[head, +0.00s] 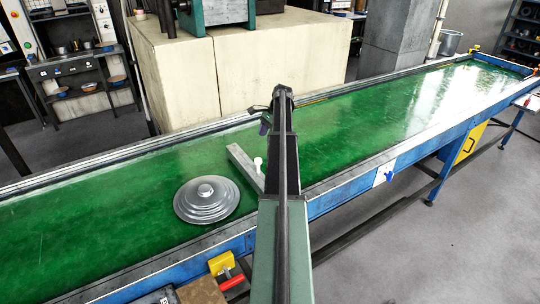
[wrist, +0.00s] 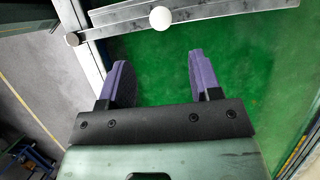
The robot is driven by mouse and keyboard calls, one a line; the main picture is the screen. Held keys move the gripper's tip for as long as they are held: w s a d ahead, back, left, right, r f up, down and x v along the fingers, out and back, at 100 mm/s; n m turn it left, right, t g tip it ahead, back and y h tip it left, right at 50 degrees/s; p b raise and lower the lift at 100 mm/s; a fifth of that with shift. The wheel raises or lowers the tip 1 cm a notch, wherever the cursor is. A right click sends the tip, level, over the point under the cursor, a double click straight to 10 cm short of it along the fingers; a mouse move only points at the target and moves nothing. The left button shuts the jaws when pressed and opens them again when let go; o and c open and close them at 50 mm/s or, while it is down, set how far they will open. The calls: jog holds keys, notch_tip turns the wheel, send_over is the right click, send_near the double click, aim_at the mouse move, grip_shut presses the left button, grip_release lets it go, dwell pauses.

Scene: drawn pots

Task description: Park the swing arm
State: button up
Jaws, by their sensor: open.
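The swing arm (head: 245,167) is a pale grey bar reaching diagonally over the green belt, with a white knob standing on it. Its near part is hidden behind my arm in the head view. In the wrist view, the swing arm (wrist: 215,14) crosses the top, with its white knob (wrist: 160,18) near the middle and a round pivot-like end at left by the rail. My gripper (head: 268,122) is open and empty above the belt. In the wrist view, my gripper (wrist: 157,60) has its two purple fingers apart, below the knob in the picture and not around it.
A stepped silver metal disc (head: 207,200) lies on the green belt (head: 90,205), left of the swing arm. Metal rails (head: 340,178) edge the belt. A large cream block (head: 250,70) stands behind it. The belt toward the far right is clear.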

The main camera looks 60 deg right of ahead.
aim_at(258, 159)
jog(key=b+x, duration=0.9)
jog(key=x, duration=0.1)
jog(key=shift+d+f, duration=0.15)
jog(key=shift+f, duration=0.1)
jog(key=shift+a+f+b, duration=0.3)
jog(key=shift+f+b, duration=0.05)
jog(key=shift+b, duration=0.3)
jog(key=shift+r, duration=0.1)
jog(key=shift+w, duration=0.1)
grip_shut()
